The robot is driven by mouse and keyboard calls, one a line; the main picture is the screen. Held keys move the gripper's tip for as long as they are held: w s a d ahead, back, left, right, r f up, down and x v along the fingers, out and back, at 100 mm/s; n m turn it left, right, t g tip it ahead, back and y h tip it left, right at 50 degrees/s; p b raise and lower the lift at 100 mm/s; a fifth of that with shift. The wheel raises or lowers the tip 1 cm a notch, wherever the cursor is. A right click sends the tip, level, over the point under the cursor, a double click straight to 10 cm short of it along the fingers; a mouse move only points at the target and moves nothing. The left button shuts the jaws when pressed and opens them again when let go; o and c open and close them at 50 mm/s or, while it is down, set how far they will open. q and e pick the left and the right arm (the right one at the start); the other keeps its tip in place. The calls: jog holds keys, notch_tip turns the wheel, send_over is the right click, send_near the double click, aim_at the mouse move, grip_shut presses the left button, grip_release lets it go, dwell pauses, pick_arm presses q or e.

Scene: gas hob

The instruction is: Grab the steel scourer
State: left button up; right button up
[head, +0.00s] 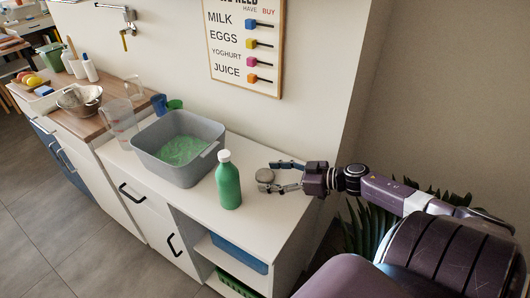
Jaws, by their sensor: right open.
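The steel scourer (265,176) is a small round grey lump on the white counter, right of the green bottle. My right gripper (276,176) comes in from the right, low over the counter. Its two fingers are spread, one on the far side and one on the near side of the scourer. The scourer is near the fingertips; I cannot tell whether they touch it. My left gripper is not in view.
A green bottle with a white cap (228,181) stands close left of the scourer. A grey basin (213,131) with green contents is further left. The wall with a shopping board (245,45) rises behind. The counter's front right (262,225) is clear.

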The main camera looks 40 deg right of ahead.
jog(key=shift+c, duration=0.7)
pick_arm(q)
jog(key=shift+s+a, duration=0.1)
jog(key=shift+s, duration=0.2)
pick_arm(e)
jog(key=c, duration=0.8)
jog(key=shift+r, duration=0.1)
